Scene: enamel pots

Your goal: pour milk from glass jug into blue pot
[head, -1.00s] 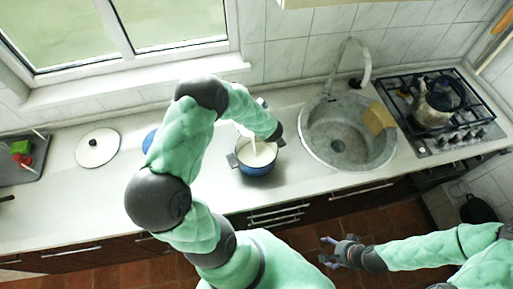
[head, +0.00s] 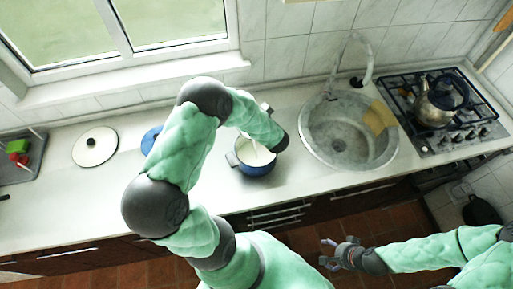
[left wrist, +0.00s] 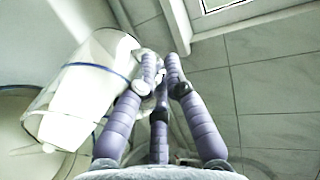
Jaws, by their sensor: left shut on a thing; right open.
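The blue pot (head: 255,169) stands upright on the counter, with white milk (head: 260,156) inside. A narrow white streak shows above the milk, partly covered by my left forearm. My left gripper (left wrist: 160,68) is shut on the jug (left wrist: 88,88) at its handle side. In the left wrist view the jug is tilted, looks pale and see-through, and has a blue band. In the head view my forearm hides most of the jug and the left gripper, above the pot. My right gripper (head: 328,252) is open and empty, low in front of the cabinets.
A stone sink (head: 345,132) lies right of the pot, with a tan cloth (head: 378,118) at its edge. A kettle (head: 435,106) stands on the gas hob (head: 473,125). A white lid (head: 95,147) and a partly hidden blue item (head: 150,140) lie to the left.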

